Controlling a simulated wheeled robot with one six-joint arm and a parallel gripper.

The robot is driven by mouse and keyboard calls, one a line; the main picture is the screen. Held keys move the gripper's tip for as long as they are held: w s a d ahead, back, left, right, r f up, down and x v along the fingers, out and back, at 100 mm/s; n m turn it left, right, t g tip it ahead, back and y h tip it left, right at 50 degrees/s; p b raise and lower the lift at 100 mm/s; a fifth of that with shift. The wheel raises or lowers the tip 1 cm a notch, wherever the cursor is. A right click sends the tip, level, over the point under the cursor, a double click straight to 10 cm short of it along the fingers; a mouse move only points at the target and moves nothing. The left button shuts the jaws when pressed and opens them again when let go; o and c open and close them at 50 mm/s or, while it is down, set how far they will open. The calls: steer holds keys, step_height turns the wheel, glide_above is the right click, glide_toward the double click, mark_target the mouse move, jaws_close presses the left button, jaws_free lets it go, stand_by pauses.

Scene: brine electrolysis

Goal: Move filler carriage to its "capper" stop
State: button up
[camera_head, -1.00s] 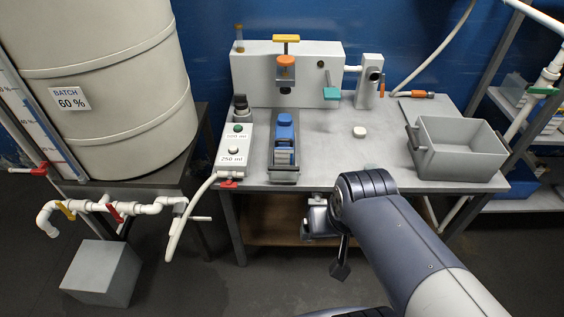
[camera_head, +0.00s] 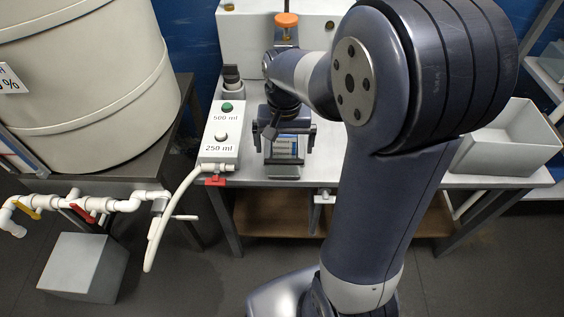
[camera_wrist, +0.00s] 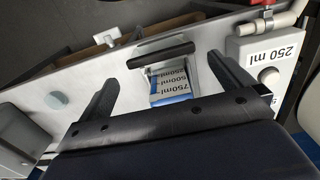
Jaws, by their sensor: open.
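The filler carriage appears to be the grey tray-like piece (camera_head: 284,171) near the bench's front edge, left of centre. It carries a blue-and-white container (camera_wrist: 171,86) marked 250, 500 and 750 ml. A dark handle bar (camera_wrist: 160,54) crosses its front end in the wrist view. My gripper (camera_head: 284,146) is open above the carriage, one finger on each side. In the wrist view the fingertips lie near the two ends of the bar; I cannot tell whether they touch it. My arm and gripper hide most of the carriage and its track. I see no "capper" label.
A box with a green and a white button (camera_head: 220,135), marked 500 ml and 250 ml, stands close left of my gripper. A red valve handle (camera_head: 215,181) sits at its front. An orange knob (camera_head: 287,20) is behind. A grey bin (camera_head: 510,140) stands right.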

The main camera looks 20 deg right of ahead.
mark_target(284, 161)
step_height(284, 161, down, 9)
steer(key=shift+f+b, duration=0.1)
steer(key=shift+b, duration=0.4)
steer(key=shift+c, duration=0.2)
